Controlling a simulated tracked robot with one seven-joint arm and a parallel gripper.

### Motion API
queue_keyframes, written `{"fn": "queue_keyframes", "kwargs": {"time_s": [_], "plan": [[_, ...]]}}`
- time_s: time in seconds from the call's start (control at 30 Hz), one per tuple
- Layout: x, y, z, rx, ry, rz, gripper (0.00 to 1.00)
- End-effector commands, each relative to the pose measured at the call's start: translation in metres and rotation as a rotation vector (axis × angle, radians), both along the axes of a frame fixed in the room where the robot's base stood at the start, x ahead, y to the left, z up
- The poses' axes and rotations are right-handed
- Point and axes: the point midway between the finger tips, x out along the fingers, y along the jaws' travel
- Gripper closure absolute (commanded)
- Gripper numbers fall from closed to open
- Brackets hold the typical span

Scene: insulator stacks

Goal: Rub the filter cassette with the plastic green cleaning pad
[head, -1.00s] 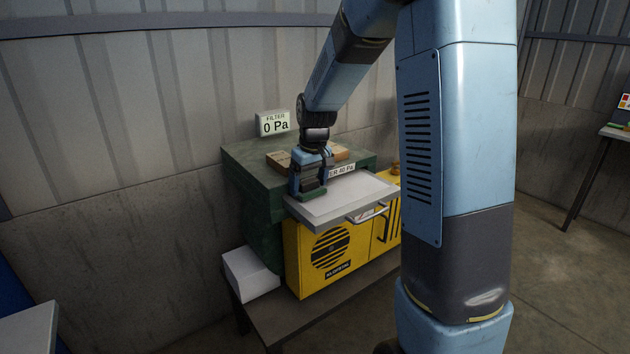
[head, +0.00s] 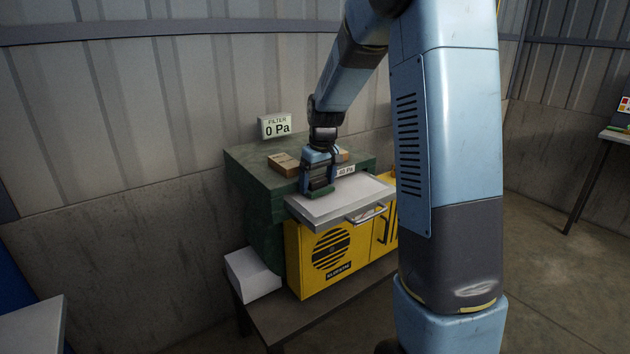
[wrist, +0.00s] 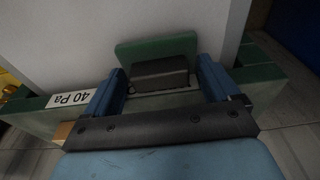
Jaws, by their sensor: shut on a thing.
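The filter cassette (head: 340,202) is a flat, pale grey slab with a handle at its front, pulled out from the green cabinet. In the wrist view its pale top face (wrist: 185,22) fills the upper middle. My gripper (head: 320,190) points down over the cassette's left back part. It is shut on the green cleaning pad (wrist: 157,48), holding it by a dark block between the blue fingers. The pad's green edge (head: 320,191) shows low at the fingertips, at the cassette's top face. Whether it presses on the face is hard to tell.
The green cabinet (head: 252,175) carries a brown box (head: 284,164) and a "FILTER 0 Pa" display (head: 275,125) stands behind it. A "40 Pa" label (wrist: 70,99) is on the cabinet's edge. Yellow doors (head: 335,255) lie below, and a white box (head: 252,275) is at lower left.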

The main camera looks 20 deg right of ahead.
Motion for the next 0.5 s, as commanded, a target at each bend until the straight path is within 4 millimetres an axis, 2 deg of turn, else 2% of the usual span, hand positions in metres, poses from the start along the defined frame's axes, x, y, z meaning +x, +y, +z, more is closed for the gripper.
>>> {"fn": "queue_keyframes", "kwargs": {"time_s": [0.03,0.5], "plan": [[0.014,-0.004,0.005,-0.008,-0.038,0.003,0.40],[0.027,-0.030,0.003,-0.009,-0.032,0.004,0.39]]}}
